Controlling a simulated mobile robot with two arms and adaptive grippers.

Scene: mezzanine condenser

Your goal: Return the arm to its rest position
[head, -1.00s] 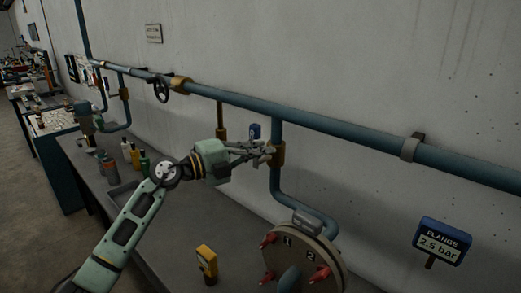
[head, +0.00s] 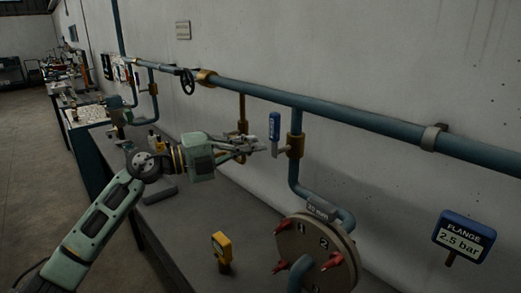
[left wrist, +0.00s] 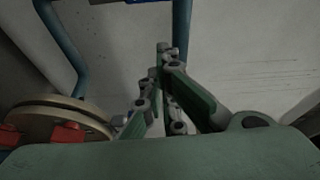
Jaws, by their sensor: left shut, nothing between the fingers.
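My left arm comes in from the left in the head view, over the grey bench (head: 185,215). Its gripper (head: 262,147) is shut and empty, with its fingertips just left of a blue-handled valve (head: 275,127) on the brass fitting (head: 295,146). I cannot tell from this view whether the tips touch the valve. In the left wrist view the shut fingers (left wrist: 163,50) point toward the wall, with a blue pipe behind them. My right gripper is not in view.
A round flange (head: 315,240) with red bolts stands at the bench's front right, and it also shows in the left wrist view (left wrist: 60,118). A yellow gauge (head: 222,246) stands left of it. A flange sign (head: 463,237) reads 2.5 bar.

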